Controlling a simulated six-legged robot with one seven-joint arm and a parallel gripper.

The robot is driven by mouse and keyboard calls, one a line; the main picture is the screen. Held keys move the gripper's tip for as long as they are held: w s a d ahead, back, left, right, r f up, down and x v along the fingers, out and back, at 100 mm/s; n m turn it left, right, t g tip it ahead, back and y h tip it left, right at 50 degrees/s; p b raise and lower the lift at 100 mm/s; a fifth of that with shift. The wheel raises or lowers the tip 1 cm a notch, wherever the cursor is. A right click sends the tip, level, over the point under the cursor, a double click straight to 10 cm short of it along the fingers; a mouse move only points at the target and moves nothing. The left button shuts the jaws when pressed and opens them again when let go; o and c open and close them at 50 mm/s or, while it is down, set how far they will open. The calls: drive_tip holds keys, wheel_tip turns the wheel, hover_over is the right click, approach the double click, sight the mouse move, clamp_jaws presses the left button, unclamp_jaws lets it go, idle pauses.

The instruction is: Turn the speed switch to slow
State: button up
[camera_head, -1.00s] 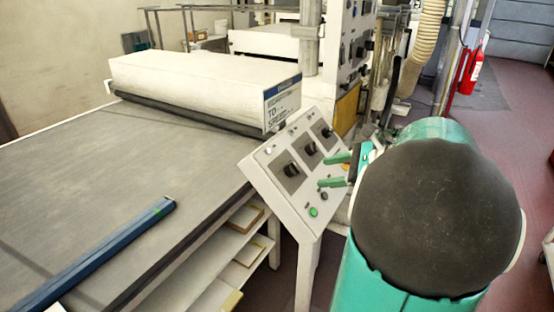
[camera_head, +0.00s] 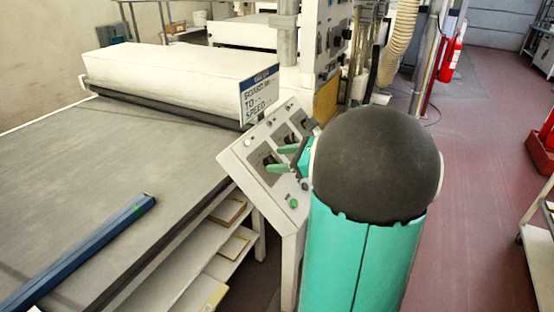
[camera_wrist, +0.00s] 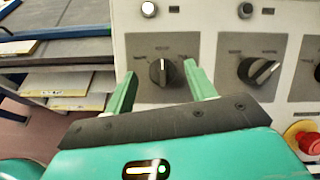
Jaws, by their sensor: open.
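A tilted white control panel (camera_head: 240,165) stands beside the conveyor and carries a row of black rotary knobs on grey plates. The leftmost knob (camera_wrist: 161,71) shows between my open fingers in the wrist view, its white mark close to upright. A second knob (camera_wrist: 259,70) sits to its right, with its grip slanted. The plate labels are too small to read, so I cannot tell which knob is the speed switch. My gripper (camera_head: 275,158) has its two green fingers apart, pointing at the leftmost knob. I cannot tell whether they touch it.
A red push button (camera_wrist: 308,141) is at the panel's lower right in the wrist view. A green button (camera_head: 293,203) is at the panel's lower edge. A conveyor belt (camera_head: 90,185) with a blue bar (camera_head: 85,250) lies left. Open floor (camera_head: 485,200) is at right.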

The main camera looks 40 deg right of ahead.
drive_tip(key=shift+x, duration=0.85)
drive_tip(key=shift+d, duration=0.1)
drive_tip(key=c, duration=1)
drive_tip(key=shift+o, duration=0.2)
drive_tip(key=shift+n, duration=0.4)
drive_tip(key=n+y, duration=0.1)
drive_tip(key=n, duration=0.2)
drive_tip(key=n+g+y, duration=0.1)
drive_tip(key=n, duration=0.2)
drive_tip(key=shift+d+g, duration=0.15)
drive_tip(key=shift+g, duration=0.15)
drive_tip(key=n+g, duration=0.1)
drive_tip(key=n, duration=0.2)
drive_tip(key=n+g+y, duration=0.1)
drive_tip(key=n, duration=0.2)
drive_tip(key=shift+n+g, duration=0.3)
